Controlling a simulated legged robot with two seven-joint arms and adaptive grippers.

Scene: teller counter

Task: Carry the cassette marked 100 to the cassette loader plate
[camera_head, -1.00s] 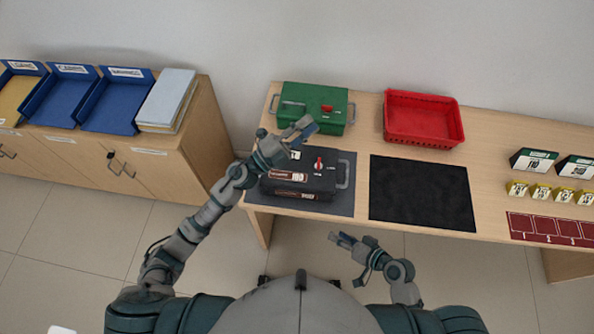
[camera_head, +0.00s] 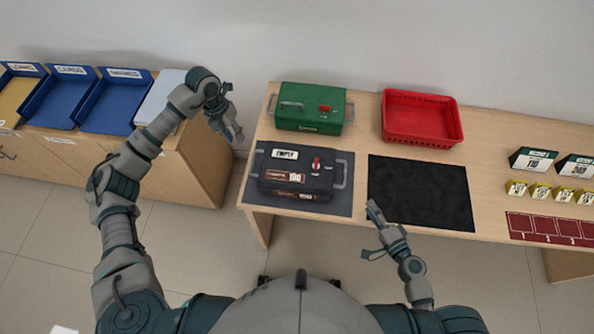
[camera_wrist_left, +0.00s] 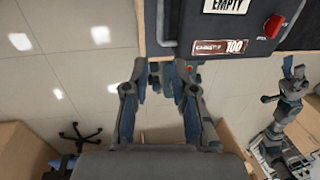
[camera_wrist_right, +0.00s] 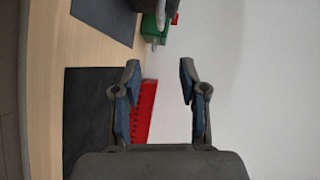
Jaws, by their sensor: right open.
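The dark cassette marked 100 (camera_head: 300,172) lies on a dark grey mat (camera_head: 262,205) at the desk's left end. It has an EMPTY label, a red knob and end handles, and also shows in the left wrist view (camera_wrist_left: 236,26). A bare black mat (camera_head: 425,190) lies right of it; I cannot tell which mat is the loader plate. My left gripper (camera_head: 234,132) is open and empty, left of the cassette and apart from it. My right gripper (camera_head: 371,231) is open and empty in front of the desk, near the black mat's front-left corner; its fingers show in the right wrist view (camera_wrist_right: 159,68).
A green cassette (camera_head: 310,108) stands behind the dark one, and a red tray (camera_head: 422,118) behind the black mat. Number signs (camera_head: 535,160), yellow tags and a maroon card (camera_head: 550,230) are at right. A cabinet with blue trays (camera_head: 118,100) stands left, across a gap.

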